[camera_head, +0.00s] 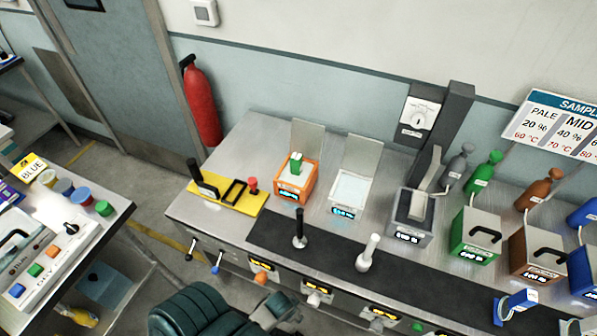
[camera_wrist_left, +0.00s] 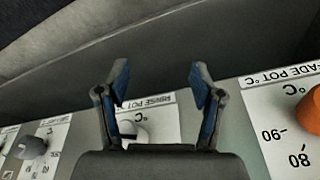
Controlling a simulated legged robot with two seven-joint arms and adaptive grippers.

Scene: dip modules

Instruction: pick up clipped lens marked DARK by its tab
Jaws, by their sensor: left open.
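I cannot make out a clipped lens marked DARK or its tab in either view. My left gripper (camera_wrist_left: 161,85) shows in the left wrist view, with its two blue-padded fingers spread apart and nothing between them. It is close to a panel with dials. No gripper shows in the head view, and my right gripper is in neither view.
A metal bench holds a yellow tray (camera_head: 219,205), an orange box (camera_head: 293,188), a grey box (camera_head: 411,228), a green box (camera_head: 469,245) and a brown box (camera_head: 532,262). A rinse pot label (camera_wrist_left: 149,101) and orange knob (camera_wrist_left: 313,110) are near my left gripper.

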